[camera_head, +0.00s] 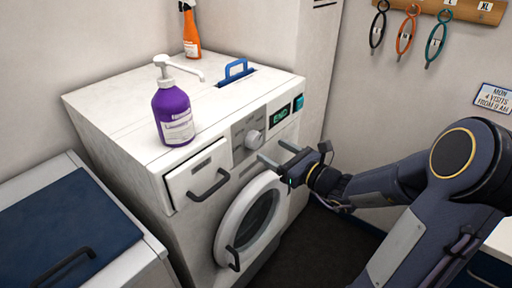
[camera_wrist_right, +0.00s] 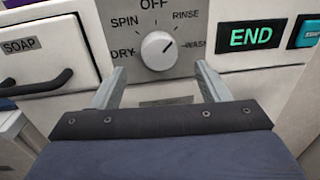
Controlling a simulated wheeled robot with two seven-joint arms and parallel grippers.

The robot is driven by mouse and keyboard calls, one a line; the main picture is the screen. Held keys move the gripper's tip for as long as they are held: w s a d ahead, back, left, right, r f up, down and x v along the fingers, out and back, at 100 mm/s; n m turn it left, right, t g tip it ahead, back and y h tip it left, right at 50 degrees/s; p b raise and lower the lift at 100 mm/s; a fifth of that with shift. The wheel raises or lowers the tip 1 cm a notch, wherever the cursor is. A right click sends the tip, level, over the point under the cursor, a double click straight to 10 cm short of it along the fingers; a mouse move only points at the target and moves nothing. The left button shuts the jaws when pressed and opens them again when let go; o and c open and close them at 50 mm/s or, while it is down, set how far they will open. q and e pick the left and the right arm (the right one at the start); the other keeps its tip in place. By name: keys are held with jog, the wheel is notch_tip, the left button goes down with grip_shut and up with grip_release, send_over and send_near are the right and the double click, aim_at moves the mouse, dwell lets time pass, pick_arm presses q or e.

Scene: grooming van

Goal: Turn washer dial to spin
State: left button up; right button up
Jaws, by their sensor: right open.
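The white round washer dial (camera_wrist_right: 158,50) sits on a grey panel marked DRY, SPIN, OFF, RINSE and WASH. The dial also shows on the washer front in the head view (camera_head: 253,140). My right gripper (camera_head: 274,151) is open and empty in front of the panel, just below and right of the dial in the head view. In the wrist view its two fingers (camera_wrist_right: 160,68) stand apart, one on each side below the dial. My left gripper is not in view.
The display (camera_wrist_right: 251,36) reads END, with a teal button (camera_wrist_right: 309,32) beside it. The soap drawer (camera_wrist_right: 42,50) has a dark handle. The round washer door (camera_head: 230,222) is below. A purple pump bottle (camera_head: 172,112) and an orange spray bottle (camera_head: 191,32) stand on top.

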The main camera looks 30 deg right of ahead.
aim_at(257, 143)
jog(key=x, duration=0.6)
jog(key=shift+a, duration=0.1)
jog(key=c, duration=1)
jog(key=shift+o, duration=0.2)
jog(key=shift+f+n+b, duration=0.2)
jog(key=shift+n+b, duration=0.2)
jog(key=shift+b, duration=0.3)
jog(key=n+b, duration=0.2)
jog(key=b, duration=0.2)
jog(key=n+b, duration=0.3)
jog(key=b, duration=0.2)
jog(key=n+y+b, duration=0.1)
jog(key=n+b, duration=0.1)
jog(key=b, duration=0.2)
jog(key=shift+s+f+n+t+b, duration=0.1)
jog(key=shift+f+n+t+b, duration=0.2)
jog(key=shift+f+b, duration=0.1)
jog(key=n+y+b, duration=0.1)
jog(key=n+b, duration=0.7)
jog(key=b, duration=0.4)
jog(key=shift+r, duration=0.15)
jog(key=shift+c, duration=0.2)
jog(key=shift+r+n+b, duration=0.15)
jog(key=shift+n+b, duration=1.05)
jog(key=shift+n, duration=0.1)
